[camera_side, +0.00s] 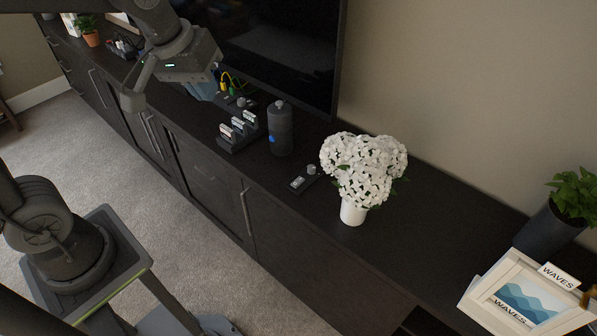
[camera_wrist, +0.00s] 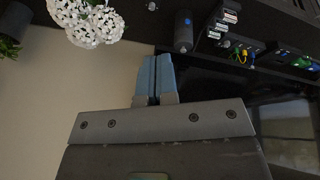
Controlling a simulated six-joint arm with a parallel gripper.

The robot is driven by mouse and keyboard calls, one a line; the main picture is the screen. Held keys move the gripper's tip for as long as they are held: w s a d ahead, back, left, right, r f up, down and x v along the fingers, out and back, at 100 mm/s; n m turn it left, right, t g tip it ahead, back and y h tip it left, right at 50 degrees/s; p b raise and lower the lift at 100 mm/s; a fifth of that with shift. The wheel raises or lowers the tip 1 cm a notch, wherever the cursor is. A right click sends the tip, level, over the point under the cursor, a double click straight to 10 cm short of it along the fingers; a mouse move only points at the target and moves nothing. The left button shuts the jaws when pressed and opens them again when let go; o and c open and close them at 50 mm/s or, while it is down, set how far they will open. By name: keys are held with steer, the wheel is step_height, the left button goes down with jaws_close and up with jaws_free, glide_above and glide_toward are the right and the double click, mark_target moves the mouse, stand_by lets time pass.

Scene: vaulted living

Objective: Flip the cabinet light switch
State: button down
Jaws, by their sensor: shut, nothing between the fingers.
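A small dark plate with a pale switch (camera_side: 298,182) and a grey knob lies on the dark cabinet top, between the black cylinder and the white flowers. It looks like the light switch; its position is too small to read. In the wrist view only a small pale bit of it (camera_wrist: 152,5) shows at the top edge. My gripper (camera_side: 203,91) is above the cabinet, up and left of the switch and apart from it in the side view. In the wrist view its blue fingers (camera_wrist: 153,76) are together with nothing between them.
A black cylinder (camera_side: 280,130) and a block with several pale-faced modules (camera_side: 238,131) stand left of the switch. A flower vase (camera_side: 353,212) stands close on its right. The television (camera_side: 275,45) is behind.

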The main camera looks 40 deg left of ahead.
steer(key=w+f+n+g, duration=0.4)
steer(key=w+f+n, duration=0.9)
steer(key=w+f, duration=1)
steer(key=shift+w+d+f, duration=0.2)
steer(key=shift+d+f, duration=0.1)
steer(key=shift+f, duration=0.6)
steer(key=shift+f, duration=0.25)
steer(key=shift+s, duration=0.1)
steer(key=shift+s+r, duration=0.3)
steer(key=shift+s, duration=0.35)
